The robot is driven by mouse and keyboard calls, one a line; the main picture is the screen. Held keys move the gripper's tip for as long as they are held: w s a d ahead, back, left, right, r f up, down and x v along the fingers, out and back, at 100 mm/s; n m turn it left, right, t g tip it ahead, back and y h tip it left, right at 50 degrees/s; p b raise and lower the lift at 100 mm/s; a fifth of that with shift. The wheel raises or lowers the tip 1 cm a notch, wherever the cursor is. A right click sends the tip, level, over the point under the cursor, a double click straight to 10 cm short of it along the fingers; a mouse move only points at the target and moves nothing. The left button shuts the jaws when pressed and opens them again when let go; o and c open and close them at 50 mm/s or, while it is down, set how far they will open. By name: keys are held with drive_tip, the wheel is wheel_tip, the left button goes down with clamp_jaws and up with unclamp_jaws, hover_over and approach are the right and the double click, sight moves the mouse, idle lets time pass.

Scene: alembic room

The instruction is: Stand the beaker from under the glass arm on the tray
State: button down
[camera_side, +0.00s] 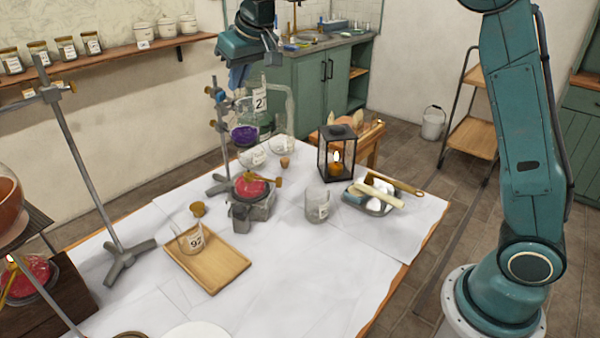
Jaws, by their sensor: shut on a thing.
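My gripper (256,78) is high at the back, over the far end of the table. It is shut on what looks like a clear glass beaker (260,101) with a white label starting with 2; its outline blends with the glass behind. A bent glass arm (290,97) shows just right of it. The wooden tray (222,276) lies at the front left of the table, well away from my gripper. A glass beaker labelled 97 (191,240) stands at the tray's back left corner. Another clear beaker (318,205) stands mid-table.
A metal stand (223,150) with clamps, a red-filled dish on a burner (250,188), a lantern (337,158) and a metal dish of tools (372,207) stand around the back and middle. A second stand (90,170) is left. Most of the tray is free.

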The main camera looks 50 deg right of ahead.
drive_tip(key=s+a+f+n+g+y, duration=0.2)
drive_tip(key=a+f+n+g+y, duration=0.3)
drive_tip(key=a+f+n, duration=0.8)
drive_tip(key=shift+s+a+n+y, duration=0.4)
drive_tip(key=shift+a+n+y, duration=0.3)
drive_tip(key=shift+n, duration=1.3)
drive_tip(key=shift+a+f, duration=0.1)
drive_tip(key=shift+f, duration=0.05)
wheel_tip(320, 180, down, 20)
drive_tip(key=c, duration=1.6)
unclamp_jaws()
drive_tip(key=shift+o, duration=0.2)
